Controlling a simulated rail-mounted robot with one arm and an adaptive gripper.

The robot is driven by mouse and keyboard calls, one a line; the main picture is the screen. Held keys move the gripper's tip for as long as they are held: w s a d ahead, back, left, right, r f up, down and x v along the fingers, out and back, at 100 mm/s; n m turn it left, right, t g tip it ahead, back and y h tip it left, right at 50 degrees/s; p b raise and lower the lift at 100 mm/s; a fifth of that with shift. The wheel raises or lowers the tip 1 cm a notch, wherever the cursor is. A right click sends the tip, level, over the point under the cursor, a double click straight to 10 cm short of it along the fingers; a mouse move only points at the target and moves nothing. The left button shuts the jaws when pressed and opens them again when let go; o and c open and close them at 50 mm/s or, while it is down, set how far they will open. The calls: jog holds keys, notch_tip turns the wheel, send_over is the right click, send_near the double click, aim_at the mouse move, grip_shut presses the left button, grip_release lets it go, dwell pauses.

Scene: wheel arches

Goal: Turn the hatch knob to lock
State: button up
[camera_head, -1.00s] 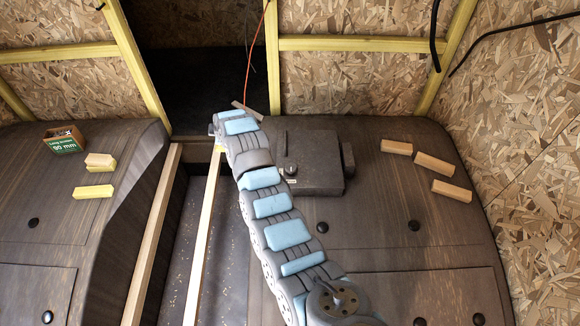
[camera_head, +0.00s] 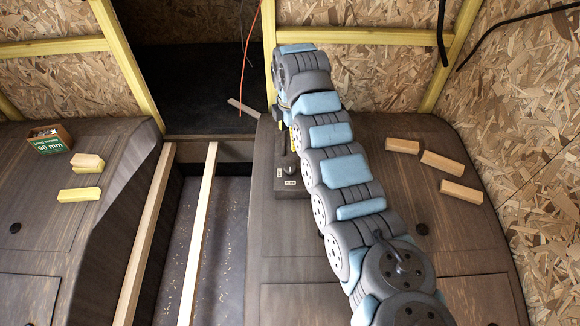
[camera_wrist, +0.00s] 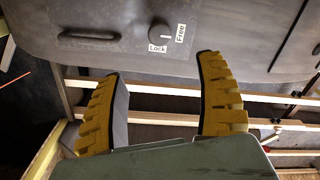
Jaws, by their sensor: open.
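The dark round hatch knob (camera_wrist: 159,32) shows in the wrist view, with a "Lock" label (camera_wrist: 157,48) below it and a "Free" label (camera_wrist: 181,33) to its right. A small pale mark shows on the knob; I cannot tell for certain which label it points to. The knob (camera_head: 289,169) also shows in the head view on a dark raised panel (camera_head: 288,191), partly covered by my arm. My gripper (camera_wrist: 157,67) is open, its two yellow fingers spread and empty. The knob lies beyond the fingertips, between them sideways and not touched.
A dark bar handle (camera_wrist: 90,35) sits left of the knob in the wrist view. In the head view, several wood blocks (camera_head: 442,163) lie on the right arch. Pale wooden rails (camera_head: 200,230) span the gap on the left. A box of screws (camera_head: 50,140) stands on the left arch.

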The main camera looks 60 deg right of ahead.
aim_at(290, 167)
notch_tip(290, 167, down, 15)
jog(key=shift+b, duration=0.85)
jog(key=c, duration=1.2)
